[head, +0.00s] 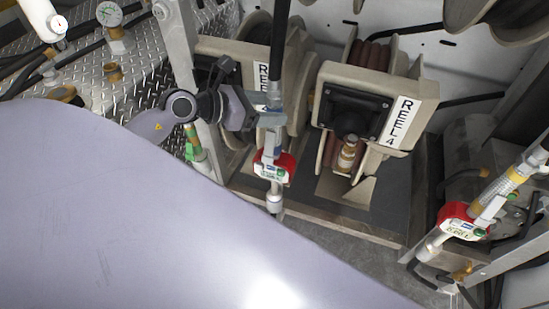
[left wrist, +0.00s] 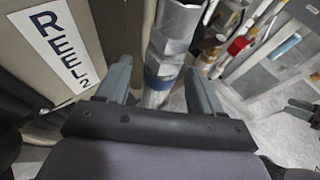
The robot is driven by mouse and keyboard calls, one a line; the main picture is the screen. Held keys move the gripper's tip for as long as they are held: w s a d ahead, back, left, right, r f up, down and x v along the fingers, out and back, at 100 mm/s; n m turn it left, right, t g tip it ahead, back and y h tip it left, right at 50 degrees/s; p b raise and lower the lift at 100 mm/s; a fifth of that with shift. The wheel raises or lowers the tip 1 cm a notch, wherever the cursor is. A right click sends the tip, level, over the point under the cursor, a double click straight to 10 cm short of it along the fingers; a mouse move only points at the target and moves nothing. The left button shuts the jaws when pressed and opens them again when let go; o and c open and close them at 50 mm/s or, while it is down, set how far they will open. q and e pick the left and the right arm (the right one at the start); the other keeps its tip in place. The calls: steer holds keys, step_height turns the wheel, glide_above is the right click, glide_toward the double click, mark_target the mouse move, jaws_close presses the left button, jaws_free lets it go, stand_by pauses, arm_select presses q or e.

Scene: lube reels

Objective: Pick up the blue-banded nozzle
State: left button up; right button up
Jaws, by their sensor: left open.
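The blue-banded nozzle (head: 274,143) hangs upright in front of the reels in the head view, with a red-and-white handle piece (head: 273,168) low on it. In the left wrist view its grey shaft, with a blue band (left wrist: 158,79), stands between my fingers. My left gripper (head: 268,114) reaches it from the left, above the red piece. Its jaws (left wrist: 160,82) are open, one finger on each side of the shaft; I cannot tell whether either finger touches it.
A yellow-banded nozzle (head: 483,207) with a red piece stands at the right. A green-banded one (head: 194,147) is left of my gripper. The REEL 4 housing (head: 378,100) is behind to the right. A REEL 2 label (left wrist: 55,48) shows close by in the left wrist view.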

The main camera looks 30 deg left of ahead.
arm_select(q)
jaws_close()
stand_by(1.4)
steer(key=shift+r, duration=0.15)
